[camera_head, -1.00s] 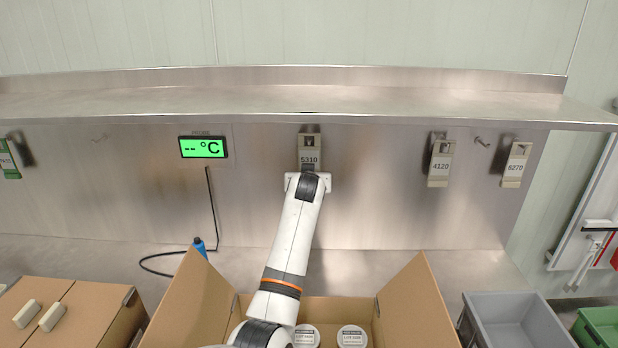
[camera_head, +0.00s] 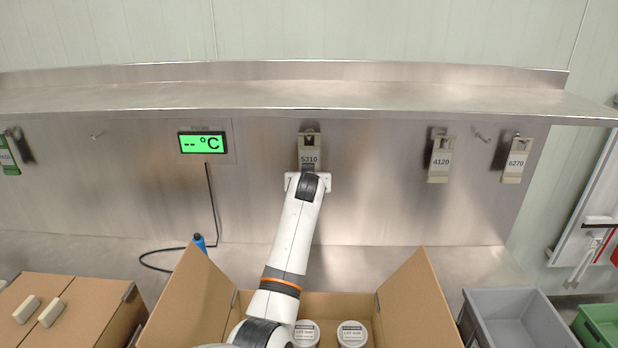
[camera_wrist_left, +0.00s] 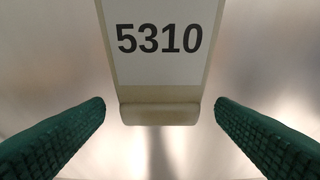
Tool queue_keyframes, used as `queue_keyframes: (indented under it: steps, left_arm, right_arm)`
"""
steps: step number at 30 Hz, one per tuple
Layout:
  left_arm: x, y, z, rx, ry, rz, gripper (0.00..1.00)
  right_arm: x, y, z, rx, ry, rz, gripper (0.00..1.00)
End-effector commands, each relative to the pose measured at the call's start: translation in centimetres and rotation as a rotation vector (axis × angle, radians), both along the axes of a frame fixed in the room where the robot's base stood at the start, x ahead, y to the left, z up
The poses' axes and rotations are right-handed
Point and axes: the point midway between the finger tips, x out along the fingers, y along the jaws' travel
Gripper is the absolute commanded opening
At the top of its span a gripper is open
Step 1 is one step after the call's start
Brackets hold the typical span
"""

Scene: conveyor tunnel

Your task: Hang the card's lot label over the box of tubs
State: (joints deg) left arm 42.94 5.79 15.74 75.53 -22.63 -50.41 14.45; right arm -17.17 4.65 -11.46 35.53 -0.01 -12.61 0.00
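A beige lot label reading 5310 (camera_head: 309,155) hangs on the steel wall above the open cardboard box (camera_head: 412,308). White-lidded tubs (camera_head: 352,335) stand in the box. My left gripper (camera_head: 308,182) is at the lower end of this label. In the left wrist view, its two green pads (camera_wrist_left: 160,120) are apart on either side of the label's bottom lip, with gaps showing. Labels 4120 (camera_head: 440,160) and 6270 (camera_head: 516,161) hang to the right. My right gripper is not in view.
A steel shelf (camera_head: 300,98) overhangs the labels. A probe display (camera_head: 202,143) with a cable is left. Grey (camera_head: 515,318) and green (camera_head: 602,325) bins stand right; a closed carton (camera_head: 75,305) stands left.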

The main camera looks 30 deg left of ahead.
Motion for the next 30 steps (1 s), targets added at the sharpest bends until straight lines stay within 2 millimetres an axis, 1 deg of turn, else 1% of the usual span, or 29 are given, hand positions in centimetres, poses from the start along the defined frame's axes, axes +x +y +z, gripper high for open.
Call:
queue_keyframes:
  steps: [7, 11, 14, 24, 30]
  left_arm:
    - [-0.1, -0.1, 0.0, 0.0, 0.0, 0.0, 0.79]
    - [-0.8, -0.6, 0.3, 0.001, -0.002, -0.001, 0.79]
    - [-1.9, -1.3, 0.7, 0.0, -0.003, -0.002, 0.79]
    - [-6.9, -4.3, 2.8, -0.001, -0.003, 0.0, 0.79]
    - [-8.9, -5.5, 3.9, -0.001, -0.002, -0.001, 0.79]
  right_arm:
    - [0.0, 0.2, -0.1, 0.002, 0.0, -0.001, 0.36]
    - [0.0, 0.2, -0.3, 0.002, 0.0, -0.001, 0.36]
    - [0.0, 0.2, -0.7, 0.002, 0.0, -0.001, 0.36]
    - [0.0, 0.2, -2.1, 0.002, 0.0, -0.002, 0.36]
    - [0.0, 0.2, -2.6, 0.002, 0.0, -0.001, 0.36]
